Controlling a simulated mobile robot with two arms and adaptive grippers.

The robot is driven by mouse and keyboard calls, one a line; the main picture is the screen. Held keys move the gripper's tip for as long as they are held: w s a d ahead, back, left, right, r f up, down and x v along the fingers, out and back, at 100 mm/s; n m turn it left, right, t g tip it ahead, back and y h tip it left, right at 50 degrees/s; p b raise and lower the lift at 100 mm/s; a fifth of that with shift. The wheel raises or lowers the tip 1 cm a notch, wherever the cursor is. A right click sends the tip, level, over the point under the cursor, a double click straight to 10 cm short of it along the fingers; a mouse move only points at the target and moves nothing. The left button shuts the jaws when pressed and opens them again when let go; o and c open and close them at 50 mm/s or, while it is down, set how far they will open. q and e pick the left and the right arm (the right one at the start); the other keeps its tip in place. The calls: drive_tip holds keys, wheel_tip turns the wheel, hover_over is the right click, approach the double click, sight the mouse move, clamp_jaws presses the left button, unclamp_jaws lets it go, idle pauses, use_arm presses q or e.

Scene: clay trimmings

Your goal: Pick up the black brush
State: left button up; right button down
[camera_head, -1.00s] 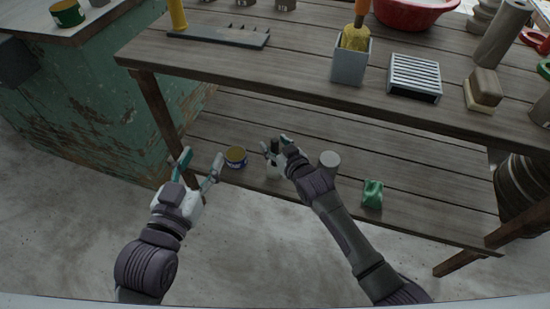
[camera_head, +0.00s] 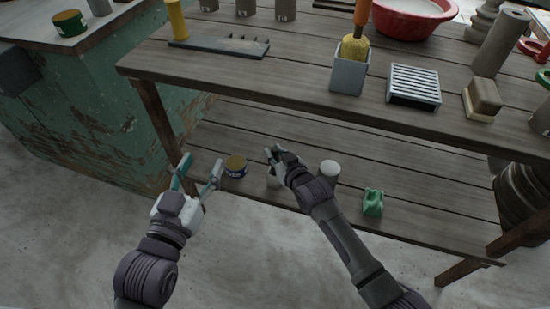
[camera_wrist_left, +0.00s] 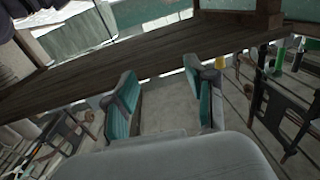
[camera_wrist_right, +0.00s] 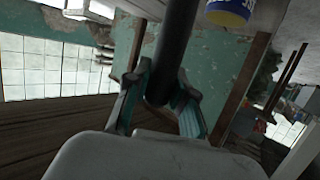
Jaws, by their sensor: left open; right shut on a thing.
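My right gripper (camera_head: 273,153) is over the lower shelf, shut on a dark rod. In the right wrist view the rod, which looks like the handle of the black brush (camera_wrist_right: 178,45), runs between the two teal-padded fingers. The brush's far end is out of that view. In the head view the hand hides the grip. A pale object shows just below the right fingers; I cannot tell whether it is part of the brush. My left gripper (camera_head: 201,166) is open and empty, left of the lower shelf's front edge.
On the lower shelf (camera_head: 330,210) are a yellow-topped blue tin (camera_head: 235,166), a white-topped cylinder (camera_head: 330,169) and a green container (camera_head: 373,203). The upper tabletop (camera_head: 290,80) overhangs it, with a grey pot (camera_head: 348,76) and grated box (camera_head: 414,88). A green cabinet (camera_head: 80,105) stands left.

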drive_tip(key=shift+r, duration=0.15)
wheel_tip(320, 180, up, 4)
drive_tip(key=shift+r+p, duration=0.25)
drive_tip(key=shift+p, duration=0.8)
wheel_tip(320, 180, up, 5)
drive_tip(key=shift+f+p, duration=0.2)
drive_tip(key=shift+p, duration=0.7)
use_arm(q)
drive_tip(key=s+a+f+g+y, duration=0.1)
drive_tip(key=s+a+f+g, duration=0.1)
drive_tip(key=s+f+g, duration=0.3)
drive_tip(key=s+a+f+g+y, duration=0.2)
drive_tip(key=s+f+g, duration=0.3)
drive_tip(key=f, duration=0.3)
drive_tip(key=shift+s+a+f+n+g, duration=0.2)
drive_tip(key=shift+a+n+g, duration=0.1)
drive_tip(key=shift+a+g, duration=0.1)
use_arm(e)
drive_tip(key=shift+r, duration=0.3)
